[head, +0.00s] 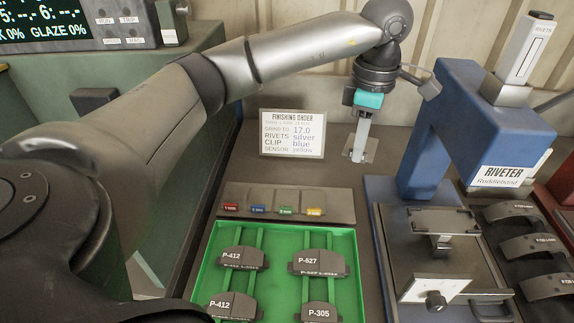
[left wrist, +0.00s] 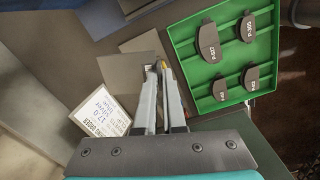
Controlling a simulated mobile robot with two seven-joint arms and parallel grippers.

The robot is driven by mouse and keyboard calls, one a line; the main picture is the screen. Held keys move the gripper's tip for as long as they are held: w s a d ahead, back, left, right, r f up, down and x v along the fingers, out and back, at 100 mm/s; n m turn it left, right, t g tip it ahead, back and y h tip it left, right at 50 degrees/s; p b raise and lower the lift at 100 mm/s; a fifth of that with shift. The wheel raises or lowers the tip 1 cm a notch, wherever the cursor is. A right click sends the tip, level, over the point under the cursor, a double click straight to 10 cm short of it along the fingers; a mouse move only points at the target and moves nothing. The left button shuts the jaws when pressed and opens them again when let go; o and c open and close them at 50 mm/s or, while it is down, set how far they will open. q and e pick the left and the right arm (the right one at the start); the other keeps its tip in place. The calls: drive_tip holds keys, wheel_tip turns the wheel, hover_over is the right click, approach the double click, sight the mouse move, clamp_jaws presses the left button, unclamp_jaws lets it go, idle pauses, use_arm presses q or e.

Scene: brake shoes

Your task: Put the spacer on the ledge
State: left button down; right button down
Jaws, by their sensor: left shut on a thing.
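My left gripper (head: 359,156) reaches down over the back of the bench, to the right of the order card, with its fingers shut. It also shows in the left wrist view (left wrist: 160,66), with the fingers close together at the tips. In the head view a small, thin grey plate, which I take to be the spacer (head: 368,146), shows at the fingertips. Its outline is partly hidden by the fingers. I cannot tell for sure which surface is the ledge. My right gripper is not in view.
The order card (head: 292,134) stands left of the gripper. The blue riveter (head: 460,125) rises close on the right. A strip with coloured clips (head: 341,203) and a green tray (head: 353,228) of brake shoes lie in front. Black curved shoes (head: 520,248) lie at far right.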

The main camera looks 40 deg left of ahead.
use_arm(q)
drive_tip(key=n, duration=0.1)
drive_tip(key=w+a+n, duration=0.1)
drive_tip(key=n, duration=0.1)
drive_tip(key=shift+w+r, duration=0.2)
drive_tip(key=shift+r, duration=0.15)
drive_tip(key=shift+a+f+n, duration=0.1)
drive_tip(key=shift+f+n, duration=0.15)
drive_tip(key=shift+n, duration=0.15)
drive_tip(key=b, duration=0.2)
hover_over(341, 217)
wheel_tip(341, 217, down, 16)
drive_tip(key=shift+w+r, duration=0.1)
drive_tip(key=shift+r, duration=0.05)
drive_tip(key=shift+f, duration=1.9)
drive_tip(key=shift+f, duration=0.1)
drive_tip(key=shift+f, duration=0.15)
drive_tip(key=c, duration=1)
unclamp_jaws()
